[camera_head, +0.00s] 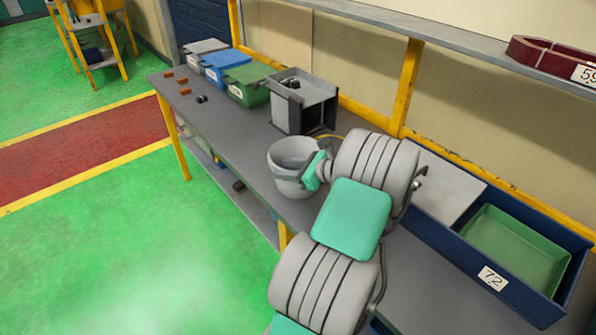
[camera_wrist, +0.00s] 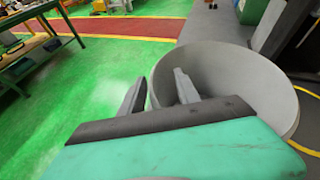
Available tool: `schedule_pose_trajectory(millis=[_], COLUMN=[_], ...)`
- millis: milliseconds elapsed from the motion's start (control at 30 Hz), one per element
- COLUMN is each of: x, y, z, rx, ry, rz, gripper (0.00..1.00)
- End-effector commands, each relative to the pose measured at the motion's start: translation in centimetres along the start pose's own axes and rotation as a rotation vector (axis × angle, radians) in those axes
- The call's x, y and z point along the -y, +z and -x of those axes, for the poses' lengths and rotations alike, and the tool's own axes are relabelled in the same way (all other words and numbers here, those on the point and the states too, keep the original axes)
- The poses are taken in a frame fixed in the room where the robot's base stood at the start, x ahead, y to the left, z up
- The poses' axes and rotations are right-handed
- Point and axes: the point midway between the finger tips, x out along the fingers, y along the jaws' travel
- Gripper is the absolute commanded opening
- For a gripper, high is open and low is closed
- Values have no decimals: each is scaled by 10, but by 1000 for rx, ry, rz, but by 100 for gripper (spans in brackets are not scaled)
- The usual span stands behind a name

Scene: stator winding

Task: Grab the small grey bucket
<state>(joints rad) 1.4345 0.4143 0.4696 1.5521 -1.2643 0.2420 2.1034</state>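The small grey bucket (camera_head: 288,178) stands upright on the grey workbench (camera_head: 232,140), near its front edge. In the wrist view the bucket (camera_wrist: 240,75) fills the right side, with its open mouth showing. My gripper (camera_wrist: 161,82) is at the bucket's left rim in that view. One finger is outside the wall and the other is inside the mouth, with the rim between them. The fingers are spread, with a visible gap. In the head view the teal end of my arm is against the bucket's right side, and my fingers are hidden there.
A grey box-like holder (camera_head: 304,100) stands behind the bucket. Green (camera_head: 250,84), blue (camera_head: 222,66) and grey (camera_head: 207,55) bins line the bench's far end. A blue tray (camera_head: 440,233) lies at right. A yellow cable (camera_wrist: 294,128) runs near the bucket. A shelf (camera_head: 440,28) hangs above.

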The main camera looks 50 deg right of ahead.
Motion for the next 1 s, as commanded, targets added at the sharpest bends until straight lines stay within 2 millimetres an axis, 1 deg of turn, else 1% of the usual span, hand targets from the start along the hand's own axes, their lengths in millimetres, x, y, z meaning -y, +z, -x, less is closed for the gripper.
schedule_pose_trajectory(millis=[33, 100, 300, 767, 1000], x=[0, 0, 0, 0, 0], y=[2, 1, 0, 0, 0], z=[-6, -10, -11, -10, -10], rx=[0, 0, -1, -1, -1], ry=[3, 1, -1, 0, 1], rz=[3, 3, 4, 3, 3], gripper=[39, 39, 38, 0, 0])
